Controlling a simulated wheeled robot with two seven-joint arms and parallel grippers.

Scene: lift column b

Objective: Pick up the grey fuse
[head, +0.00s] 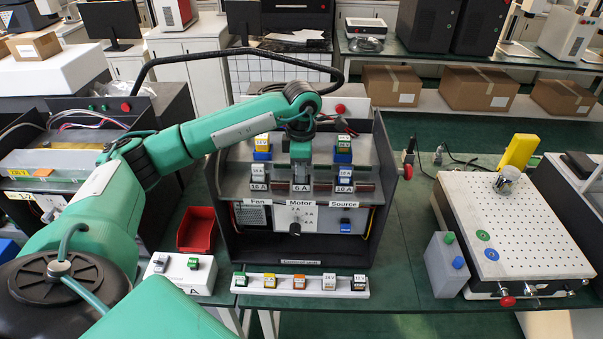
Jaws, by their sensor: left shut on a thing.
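My left gripper (301,176) reaches down into the middle Motor column of the fuse panel (240,178), just above the 6 A label. It is shut on a small pale grey piece that looks like the grey fuse (301,172). The gripper hides most of this piece, and I cannot tell whether it is still seated in its slot. My right gripper is not in view.
A white rack (252,289) with several coloured fuses lies in front of the panel. A red bin (197,230) and a white box marked A (205,280) are to the left. A perforated plate (515,220) stands at right. The panel's black side walls flank my gripper.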

